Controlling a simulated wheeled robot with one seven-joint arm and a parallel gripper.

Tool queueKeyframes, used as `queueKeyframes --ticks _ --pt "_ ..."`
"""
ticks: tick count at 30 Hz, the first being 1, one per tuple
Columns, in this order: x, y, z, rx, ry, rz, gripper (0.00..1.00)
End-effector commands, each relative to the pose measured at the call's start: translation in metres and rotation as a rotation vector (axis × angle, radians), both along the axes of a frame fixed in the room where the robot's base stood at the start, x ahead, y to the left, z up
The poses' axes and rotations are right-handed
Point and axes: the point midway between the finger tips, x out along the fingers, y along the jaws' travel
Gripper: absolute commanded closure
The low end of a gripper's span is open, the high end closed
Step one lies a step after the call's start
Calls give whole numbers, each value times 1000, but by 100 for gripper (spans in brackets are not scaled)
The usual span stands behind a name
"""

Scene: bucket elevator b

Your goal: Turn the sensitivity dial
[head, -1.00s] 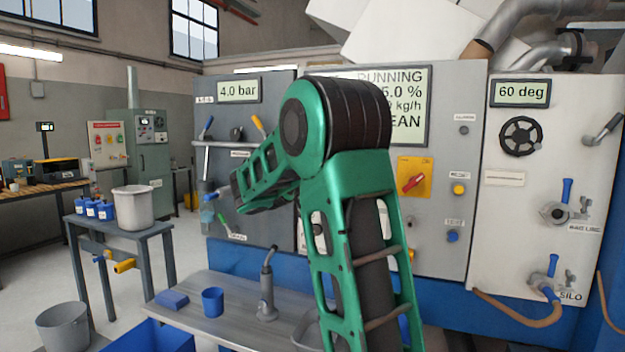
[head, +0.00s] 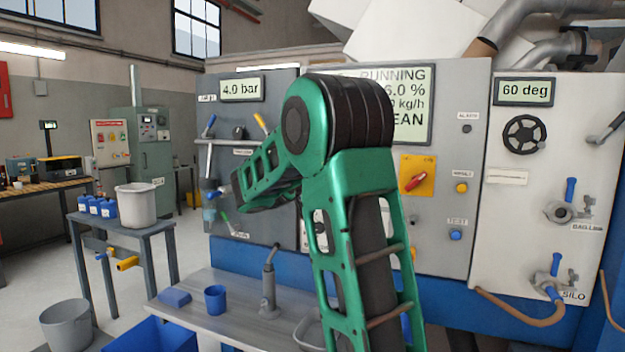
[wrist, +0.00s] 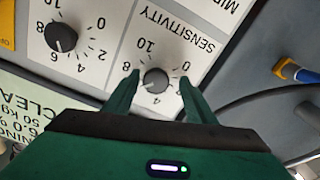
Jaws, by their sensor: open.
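The sensitivity dial (wrist: 155,79) is a small black knob on a white panel, with a number scale around it and the label "SENSITIVITY" above it, upside down in the wrist view. My gripper (wrist: 158,82) is open, with one green finger on each side of the knob. I cannot tell whether either finger touches it. In the head view my green arm covers most of the white panel and hides the dial.
A second black dial (wrist: 61,38) sits beside it on the same panel. A display (head: 406,104) reads RUNNING and 6.0 %. A yellow plate with a red switch (head: 416,178) is right of my arm. A bench (head: 240,325) stands below.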

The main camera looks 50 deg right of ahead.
Motion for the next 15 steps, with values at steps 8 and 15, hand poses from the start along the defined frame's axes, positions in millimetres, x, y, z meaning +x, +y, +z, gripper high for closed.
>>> queueKeyframes --ticks 8,15 --pt "-11 35 0 0 0 6 49" --pt "-27 76 -1 0 1 6 49"
